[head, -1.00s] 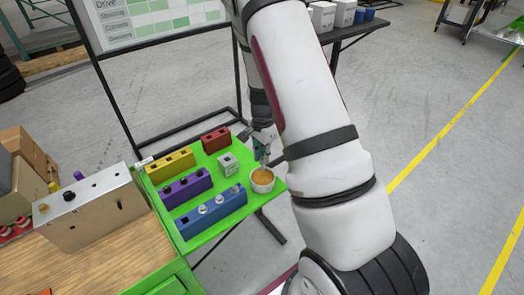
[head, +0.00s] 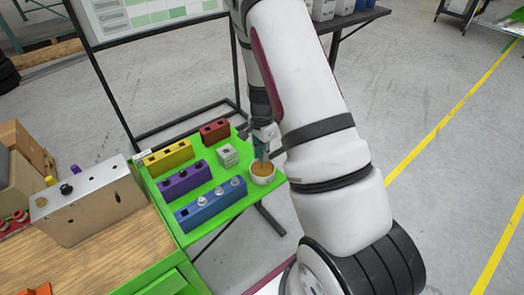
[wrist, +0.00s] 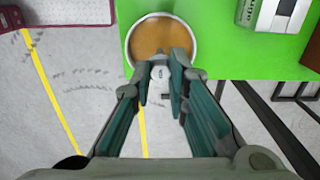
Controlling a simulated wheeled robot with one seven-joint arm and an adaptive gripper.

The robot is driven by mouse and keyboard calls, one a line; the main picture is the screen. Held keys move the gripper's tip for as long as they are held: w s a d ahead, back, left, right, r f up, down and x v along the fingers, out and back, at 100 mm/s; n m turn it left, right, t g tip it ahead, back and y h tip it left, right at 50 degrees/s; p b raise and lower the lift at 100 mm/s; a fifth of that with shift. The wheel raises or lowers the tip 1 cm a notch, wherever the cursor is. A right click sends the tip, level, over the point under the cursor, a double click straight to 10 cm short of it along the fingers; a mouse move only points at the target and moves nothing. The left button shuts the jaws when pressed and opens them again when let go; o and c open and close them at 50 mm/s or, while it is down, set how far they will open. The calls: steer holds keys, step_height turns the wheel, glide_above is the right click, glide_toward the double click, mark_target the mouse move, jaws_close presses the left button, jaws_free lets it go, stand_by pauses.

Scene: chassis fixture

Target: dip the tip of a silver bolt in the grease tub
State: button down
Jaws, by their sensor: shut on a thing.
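The grease tub (head: 263,179) is a small white round cup with orange-brown grease, at the right edge of the green table. It also shows in the wrist view (wrist: 193,52), just beyond my fingertips. My gripper (head: 262,152) is low over the tub, pointing down. In the wrist view my gripper (wrist: 161,82) is shut on a small silver bolt (wrist: 160,73), whose pale end shows between the fingers near the tub's near rim. The bolt's tip is hidden, so I cannot tell whether it touches the grease.
A blue block (head: 210,206) with several silver pieces, a purple block (head: 184,182), a yellow block (head: 168,157), a red block (head: 214,132) and a small grey-white box (head: 228,155) stand left of the tub. A metal chassis box (head: 90,203) sits on the wooden bench.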

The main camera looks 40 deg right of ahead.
steer(key=shift+f+b, duration=0.45)
steer(key=shift+f, duration=0.8)
steer(key=shift+r, duration=0.15)
steer(key=shift+r+p, duration=0.9)
steer(key=shift+r, duration=2.25)
